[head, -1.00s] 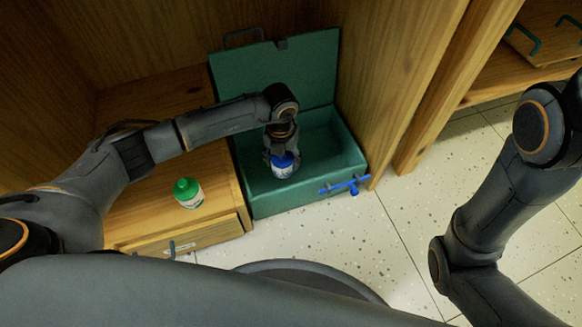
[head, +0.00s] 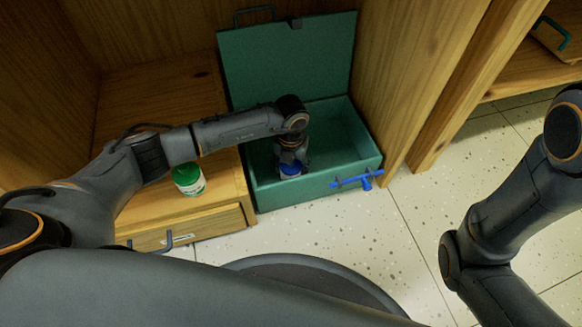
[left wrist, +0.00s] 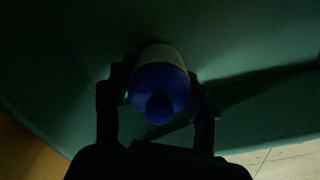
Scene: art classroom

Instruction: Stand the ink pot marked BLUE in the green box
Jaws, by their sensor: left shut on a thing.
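The pot with the blue lid (head: 291,171) is between the fingers of my left gripper (head: 292,165), which is shut on it. It is inside the open green box (head: 350,125), near the front wall, which hides its lower part. In the left wrist view the pot (left wrist: 160,90) shows its round blue lid and pale side, with the left gripper's dark fingers (left wrist: 158,100) on both sides and green surface around it. I cannot tell whether its base touches the box floor, nor read its label. My right gripper is out of view.
A white pot with a green lid (head: 188,179) stands on the wooden drawer unit (head: 215,205) left of the box. The box lid (head: 290,60) is raised at the back. A blue latch or handle (head: 357,181) sticks out from the box front. Wooden panels flank it.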

